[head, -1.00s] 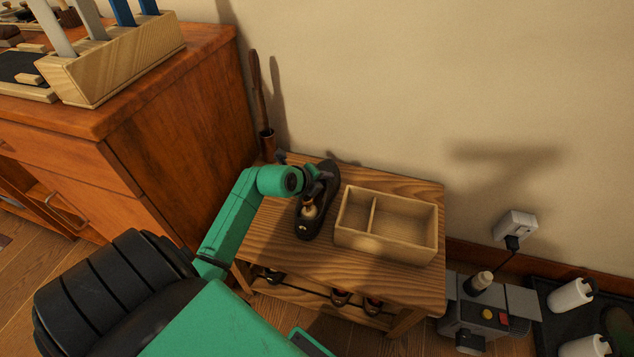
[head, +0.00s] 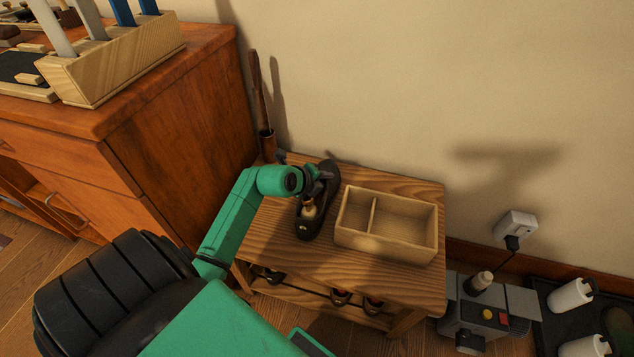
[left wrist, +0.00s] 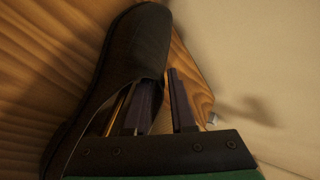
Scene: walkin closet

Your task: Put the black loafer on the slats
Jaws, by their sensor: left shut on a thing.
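The black loafer (head: 326,207) lies on the wooden top of a low bench, left of a wooden box. It also fills much of the left wrist view (left wrist: 136,48). My left gripper (head: 321,184) is at the loafer, shut on its side wall near the opening; in the left wrist view its fingers (left wrist: 160,88) straddle that edge. A light brown piece shows at the loafer's near end. The slats (head: 310,293) are under the bench top, partly hidden by it, with several dark shoes on them. My right gripper is out of view.
The two-compartment wooden box (head: 388,248) stands close right of the loafer on the bench (head: 410,186). A wooden cabinet (head: 170,150) rises at left. A brown holder (head: 267,144) with a long stick stands behind. A grey machine (head: 482,312) is on the floor at right.

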